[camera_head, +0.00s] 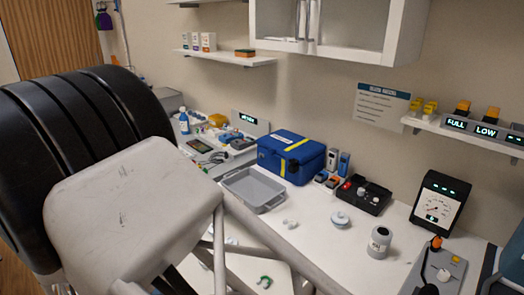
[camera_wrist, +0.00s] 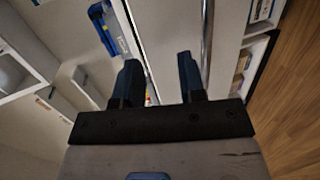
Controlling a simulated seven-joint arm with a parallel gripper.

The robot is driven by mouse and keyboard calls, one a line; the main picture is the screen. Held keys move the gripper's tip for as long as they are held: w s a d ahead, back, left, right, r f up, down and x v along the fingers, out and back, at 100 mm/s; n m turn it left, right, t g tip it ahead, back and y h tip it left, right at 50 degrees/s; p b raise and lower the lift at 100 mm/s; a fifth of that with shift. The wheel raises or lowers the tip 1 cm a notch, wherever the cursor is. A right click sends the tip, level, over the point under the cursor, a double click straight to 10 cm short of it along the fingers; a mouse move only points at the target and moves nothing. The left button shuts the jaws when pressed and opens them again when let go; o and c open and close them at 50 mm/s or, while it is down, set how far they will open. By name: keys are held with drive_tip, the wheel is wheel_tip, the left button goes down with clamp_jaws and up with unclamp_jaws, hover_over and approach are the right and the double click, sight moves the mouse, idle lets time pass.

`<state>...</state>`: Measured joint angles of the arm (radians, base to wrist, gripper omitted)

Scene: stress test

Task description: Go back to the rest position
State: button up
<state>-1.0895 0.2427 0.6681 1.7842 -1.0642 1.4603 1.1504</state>
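In the wrist view my gripper (camera_wrist: 158,80) shows as two dark fingers standing well apart on a dark mount. It is open, and I see nothing between the fingers except the background of white furniture and a metal rail. In the head view my own arm fills the left side as a black ribbed part and a large pale block. The gripper itself does not show in the head view. The white worktop (camera_head: 305,237) lies to the right of my arm, partly hidden behind it.
Shelves (camera_head: 222,57) hang on the wall. Wooden floor (camera_wrist: 295,90) shows in the wrist view.

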drive_tip(key=w+d+r+m+g+y, duration=0.2)
drive_tip(key=d+r+g, duration=0.2)
drive_tip(key=d+r, duration=0.75)
drive_tip(key=w+d+r+m+g+y, duration=0.15)
drive_tip(key=d+r+g, duration=0.25)
drive_tip(key=d+r, duration=0.75)
drive_tip(key=s+d+r+m+y, duration=0.1)
drive_tip(key=s+d+r+y, duration=0.1)
drive_tip(key=s+d, duration=0.3)
drive_tip(key=s+d+r+m+t+y, duration=0.1)
drive_tip(key=s+d, duration=0.5)
drive_tip(key=d, duration=0.6)
drive_tip(key=s+d+r+m+y, duration=0.2)
drive_tip(key=s+d+r+y, duration=0.2)
drive_tip(key=d, duration=0.4)
drive_tip(key=shift+s+d+r+t+y, duration=0.25)
drive_tip(key=shift+s+r+t+y, duration=0.15)
drive_tip(key=shift+s+r, duration=0.35)
